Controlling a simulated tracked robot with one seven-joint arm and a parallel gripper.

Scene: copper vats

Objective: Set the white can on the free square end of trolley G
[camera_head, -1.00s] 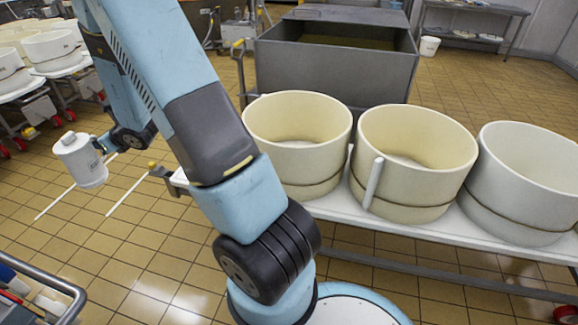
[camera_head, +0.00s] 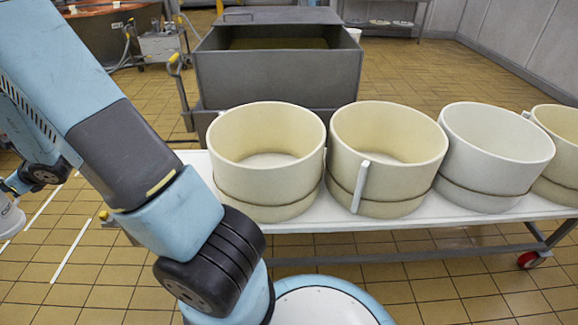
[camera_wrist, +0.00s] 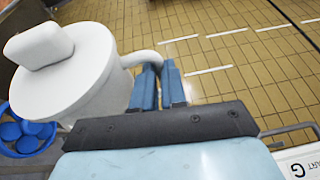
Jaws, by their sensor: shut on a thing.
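The white can (camera_head: 9,217) is at the left edge of the head view, partly cut off, held above the tiled floor. In the wrist view the can (camera_wrist: 85,75) shows its lid, with a knob on top, and a curved handle at its side. My gripper (camera_wrist: 159,72) is shut on that handle with its blue fingers. A card reading "CART G" (camera_wrist: 300,168) shows at the lower right of the wrist view. In the head view a trolley (camera_head: 198,165) has a white top with a bare left end; I see no letter on it there. The can is left of it, apart.
Several round moulds (camera_head: 268,185) stand in a row on the trolley's top. A grey steel vat (camera_head: 280,75) stands behind. A blue tub (camera_wrist: 28,140) holds blue pieces at the wrist view's lower left. Open floor (camera_head: 95,275) lies left of the trolley.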

